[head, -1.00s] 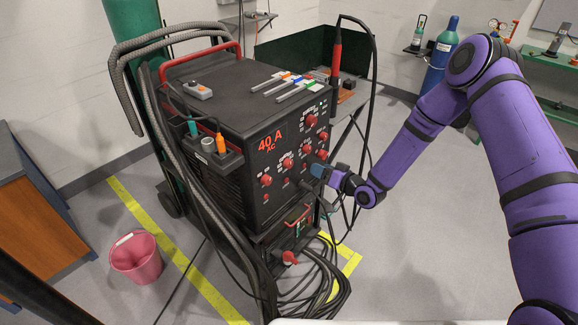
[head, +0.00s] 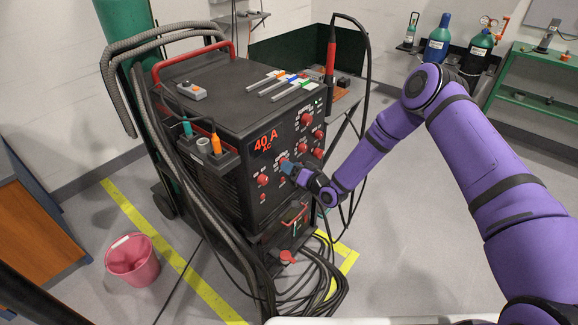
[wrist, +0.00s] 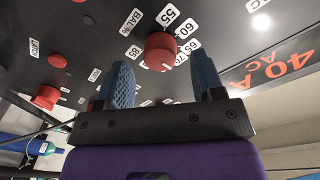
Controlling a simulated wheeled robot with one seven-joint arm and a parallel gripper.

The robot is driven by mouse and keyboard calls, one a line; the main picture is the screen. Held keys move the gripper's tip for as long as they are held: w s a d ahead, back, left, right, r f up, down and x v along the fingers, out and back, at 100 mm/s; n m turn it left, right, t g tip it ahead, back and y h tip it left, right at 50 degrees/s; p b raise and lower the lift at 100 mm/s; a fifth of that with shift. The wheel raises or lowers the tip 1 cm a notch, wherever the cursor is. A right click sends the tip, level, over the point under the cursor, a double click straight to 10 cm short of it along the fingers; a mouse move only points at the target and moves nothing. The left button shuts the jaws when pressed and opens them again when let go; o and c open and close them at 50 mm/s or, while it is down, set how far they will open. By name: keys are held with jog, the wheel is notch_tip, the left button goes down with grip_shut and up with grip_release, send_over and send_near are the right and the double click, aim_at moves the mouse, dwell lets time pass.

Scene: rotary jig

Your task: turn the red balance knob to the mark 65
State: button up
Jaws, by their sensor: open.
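The red balance knob (wrist: 160,50) sits on the dark panel in the wrist view, beside a label that seems to read BALNC (wrist: 131,22). White number tags 55, 60, 65 and 70 curve around its upper and right side. A short pale line shows on the knob's near edge; I cannot tell which tag it points at. My gripper (wrist: 162,63) is open, its two blue fingers apart on the left and right of the knob, which appears just ahead of the fingertips. In the head view my gripper (head: 288,167) is at the panel and hides this knob.
The black welder (head: 235,110) shows 40 A AC (head: 265,146). Another red knob (head: 264,180) is left of my gripper; several more are to its right. Cables (head: 320,280) coil on the floor. A pink bucket (head: 133,262) stands on the left.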

jog(key=shift+x, duration=0.8)
jog(key=shift+c, duration=0.3)
jog(key=c, duration=0.9)
jog(key=shift+o, duration=0.2)
jog(key=shift+n, duration=0.3)
jog(key=shift+f+n, duration=0.1)
jog(key=shift+n, duration=3.5)
